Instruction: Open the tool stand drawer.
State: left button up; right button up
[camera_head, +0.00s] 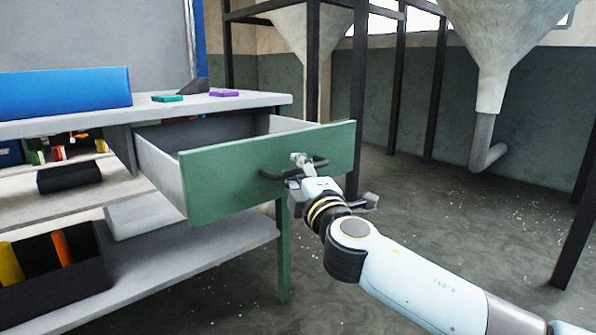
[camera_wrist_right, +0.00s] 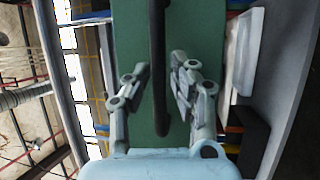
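The tool stand (camera_head: 215,101) is at the left in the head view. Its drawer (camera_head: 163,170) is pulled well out, and the visible part of its inside looks empty. The green drawer front (camera_head: 225,185) carries a dark bar handle (camera_head: 270,174). My right gripper (camera_head: 303,165) is at this handle. In the wrist view the handle (camera_wrist_right: 157,60) runs between the two fingers of my right gripper (camera_wrist_right: 158,80). The fingers are apart, with green front (camera_wrist_right: 158,145) showing on both sides of the bar. My left gripper is not in view.
A blue box (camera_head: 65,92) and small teal (camera_head: 167,98) and purple (camera_head: 224,93) pieces lie on the stand's top. A dark bin (camera_head: 50,290) stands on the lower shelf. Hoppers (camera_head: 505,50) on dark posts stand behind. The floor at right is clear.

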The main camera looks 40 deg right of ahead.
jog(key=v, duration=1.2)
dwell(0.3)
